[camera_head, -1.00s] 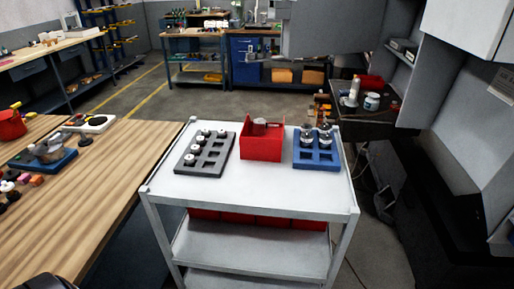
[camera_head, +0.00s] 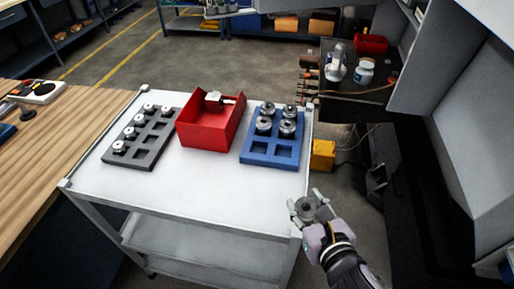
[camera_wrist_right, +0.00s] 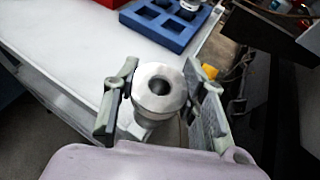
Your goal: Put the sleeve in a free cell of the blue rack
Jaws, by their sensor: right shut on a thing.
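The sleeve (camera_wrist_right: 154,90) is a grey metal cylinder with a round hole in its end. My right gripper (camera_head: 308,207) is shut on it, and the fingers stand on both sides of it in the right wrist view (camera_wrist_right: 160,98). The gripper is at the cart's front right corner, nearer than the blue rack. The blue rack (camera_head: 270,160) lies on the cart's right side. Several metal parts (camera_head: 288,128) stand in its far cells; the near cells look empty. In the right wrist view the rack (camera_wrist_right: 165,35) is beyond the sleeve. My left gripper is not in view.
The white cart top (camera_head: 200,195) has clear room in front. A red bin (camera_head: 207,135) with a part inside stands left of the blue rack. A grey rack (camera_head: 148,150) with several parts is further left. A dark machine table (camera_head: 355,95) stands behind at right.

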